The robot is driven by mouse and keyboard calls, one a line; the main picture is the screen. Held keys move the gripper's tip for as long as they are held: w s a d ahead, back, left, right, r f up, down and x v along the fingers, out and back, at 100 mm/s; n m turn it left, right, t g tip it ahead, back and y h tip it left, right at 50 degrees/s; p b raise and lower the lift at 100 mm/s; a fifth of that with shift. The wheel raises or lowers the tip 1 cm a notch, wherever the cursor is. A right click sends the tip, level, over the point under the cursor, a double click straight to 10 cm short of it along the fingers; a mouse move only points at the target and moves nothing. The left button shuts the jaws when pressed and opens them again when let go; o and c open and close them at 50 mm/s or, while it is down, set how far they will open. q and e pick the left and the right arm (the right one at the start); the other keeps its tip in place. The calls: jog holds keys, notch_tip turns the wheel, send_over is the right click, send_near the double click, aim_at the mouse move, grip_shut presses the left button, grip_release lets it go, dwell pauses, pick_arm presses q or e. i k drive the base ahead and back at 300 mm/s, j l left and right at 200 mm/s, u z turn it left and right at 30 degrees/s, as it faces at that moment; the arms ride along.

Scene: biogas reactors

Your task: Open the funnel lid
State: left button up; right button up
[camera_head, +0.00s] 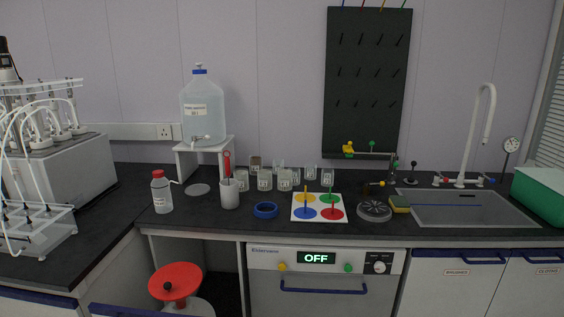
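The red round funnel lid (185,273) is at the lower left, below the counter's front edge. It has a small black knob (167,286) on its left part. It lies over a white container (200,308) standing in the open space under the counter. The lid looks closed, lying nearly flat. The funnel body beneath it is mostly hidden. Neither of my grippers is in view.
Above the lid is the dark counter (250,226) with a wash bottle (161,194), a blue ring (265,210) and several beakers. A dishwasher (320,285) stands to the right.

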aim_at(177, 281)
jog(key=k+j+u, duration=0.15)
jog(key=u, duration=0.7)
